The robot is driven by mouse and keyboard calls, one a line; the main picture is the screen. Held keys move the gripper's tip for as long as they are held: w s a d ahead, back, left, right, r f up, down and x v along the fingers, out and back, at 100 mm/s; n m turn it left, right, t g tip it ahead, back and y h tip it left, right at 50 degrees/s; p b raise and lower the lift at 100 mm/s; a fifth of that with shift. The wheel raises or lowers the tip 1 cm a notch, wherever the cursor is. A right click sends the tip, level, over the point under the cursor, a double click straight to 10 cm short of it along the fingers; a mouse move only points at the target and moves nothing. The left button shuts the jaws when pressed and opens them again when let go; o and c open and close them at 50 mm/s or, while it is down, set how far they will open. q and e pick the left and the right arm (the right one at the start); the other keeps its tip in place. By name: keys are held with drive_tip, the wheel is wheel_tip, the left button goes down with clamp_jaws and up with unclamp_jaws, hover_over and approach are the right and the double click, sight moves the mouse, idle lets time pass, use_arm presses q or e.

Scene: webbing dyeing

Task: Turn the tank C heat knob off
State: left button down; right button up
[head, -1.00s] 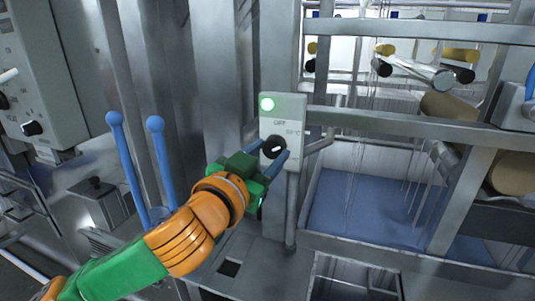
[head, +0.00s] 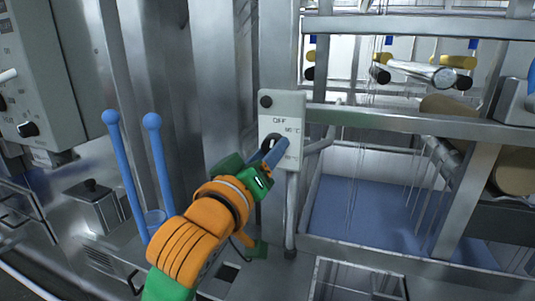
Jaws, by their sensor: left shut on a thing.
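The heat control panel (head: 294,105) is a small pale box on a metal post, with "OFF" and a "°C" mark printed on it. Its round indicator lamp (head: 265,101) is dark. The black heat knob (head: 266,142) is mostly hidden behind my gripper's fingers. My left gripper (head: 273,151) is shut on the knob, its blue fingers rolled so that one lies over the panel's lower right. I cannot read a tank letter on the panel. My right gripper is not in view.
A bath of blue liquid (head: 370,215) lies to the right behind metal rails (head: 400,122). Two blue-knobbed levers (head: 130,175) stand left of my arm. A grey control cabinet (head: 50,85) with a black knob is at the upper left.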

use_arm(q)
drive_tip(key=shift+r+n, duration=0.1)
drive_tip(key=shift+n, duration=1.1)
drive_tip(key=shift+c, duration=1.6)
unclamp_jaws()
drive_tip(key=b+v, duration=0.2)
drive_tip(key=v, duration=0.5)
drive_tip(key=shift+d, duration=0.1)
